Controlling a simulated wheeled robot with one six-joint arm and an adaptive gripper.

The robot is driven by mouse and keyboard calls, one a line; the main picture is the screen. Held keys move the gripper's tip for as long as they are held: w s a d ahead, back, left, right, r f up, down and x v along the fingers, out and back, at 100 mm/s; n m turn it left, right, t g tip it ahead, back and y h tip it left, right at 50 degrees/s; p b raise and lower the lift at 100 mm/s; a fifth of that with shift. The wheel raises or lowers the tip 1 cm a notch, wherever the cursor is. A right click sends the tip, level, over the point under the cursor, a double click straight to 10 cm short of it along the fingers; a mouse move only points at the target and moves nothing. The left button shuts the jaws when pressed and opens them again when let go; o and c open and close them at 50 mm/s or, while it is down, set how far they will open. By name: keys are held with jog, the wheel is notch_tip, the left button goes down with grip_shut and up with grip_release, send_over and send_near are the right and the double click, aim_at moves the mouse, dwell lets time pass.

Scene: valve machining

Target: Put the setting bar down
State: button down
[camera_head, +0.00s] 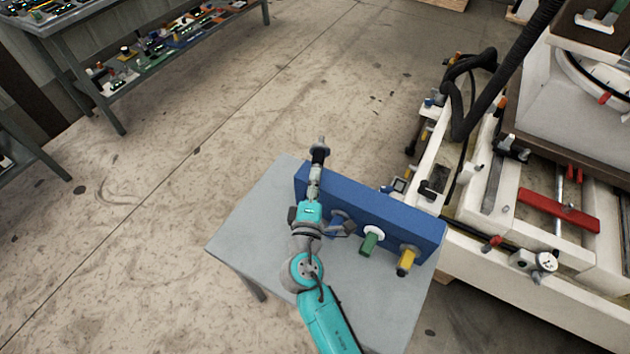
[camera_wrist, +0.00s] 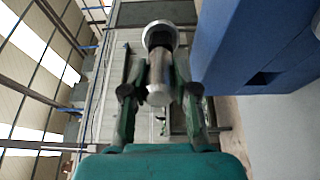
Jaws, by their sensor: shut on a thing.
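My gripper (camera_head: 314,187) is shut on the setting bar (camera_head: 319,156), which has a dark section beyond the fingers. In the wrist view the bar (camera_wrist: 159,72) is a silver cylinder with a wider round head, between the two green fingers of my gripper (camera_wrist: 160,92). The bar is above the left end of the blue block (camera_head: 325,188) in the head view. In the wrist view the blue block (camera_wrist: 243,45) is at the right, with a dark rectangular opening, apart from the fingers. Whether the bar touches the block is hard to tell.
The block stands on a grey table (camera_head: 240,225). A green-handled piece (camera_head: 369,242) and a yellow-handled piece (camera_head: 406,262) stick out of its front. A machine with a red clamp (camera_head: 558,210) is at the right. Cluttered shelves (camera_head: 165,50) are at the back left.

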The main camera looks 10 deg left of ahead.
jog(key=shift+f, duration=0.65)
jog(key=c, duration=0.9)
grip_release()
jog(key=shift+r, duration=0.45)
jog(key=s, duration=1.2)
jog(key=shift+d, duration=0.25)
